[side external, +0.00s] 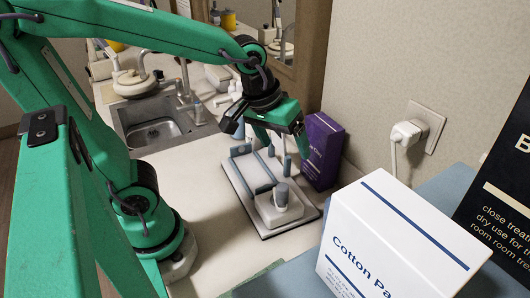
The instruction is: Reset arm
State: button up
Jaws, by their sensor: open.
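My arm is green and black and reaches from the left across the counter. My gripper (270,141) is open and points down above a white tray (244,187) with a dark edge. A white block-like unit (270,212) with a grey-blue knob on top (281,192) sits at the tray's near end. Several grey-blue upright pegs stand on the tray below my gripper. I cannot tell whether the fingertips touch any of them. Nothing is seen held between the fingers.
A purple box (322,150) stands right of the tray by the wall. A white cotton box (385,245) and a black box (505,185) fill the near right. A plug sits in a wall outlet (425,125). A sink (155,133) lies behind, left. Bare counter shows left of the tray.

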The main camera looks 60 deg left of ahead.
jog(key=s+a+r+m+t, duration=0.1)
jog(key=s+a+r+m, duration=0.1)
jog(key=s+a+m, duration=0.2)
jog(key=shift+s+a+r+t+y, duration=0.3)
jog(key=shift+s+r, duration=0.1)
jog(key=shift+s, duration=1.15)
